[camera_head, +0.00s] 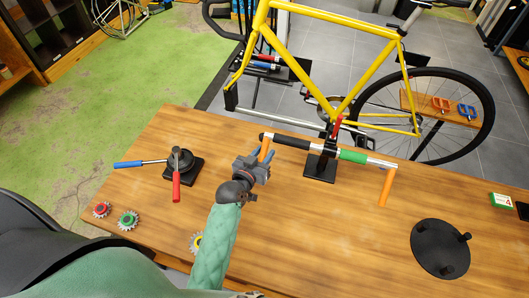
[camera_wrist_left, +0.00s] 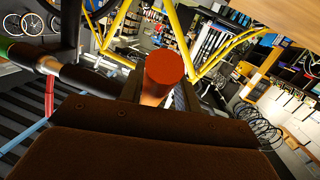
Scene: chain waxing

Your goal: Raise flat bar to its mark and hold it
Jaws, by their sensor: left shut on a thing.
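The bar (camera_head: 334,153) spans a black stand (camera_head: 319,168) on the wooden table, tilted slightly down to the right. My left gripper (camera_head: 258,162) is shut on the left orange handle. In the left wrist view, the handle's rounded red-orange end (camera_wrist_left: 165,68) stands between the jaws, and the bar (camera_wrist_left: 60,66) passes at the left. I cannot tell which marking is the mark. My right gripper is not in view.
Several small gears (camera_head: 128,220) lie at the front left. A black disc with pegs (camera_head: 440,248) lies at the right. A yellow bicycle (camera_head: 345,105) stands behind the table.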

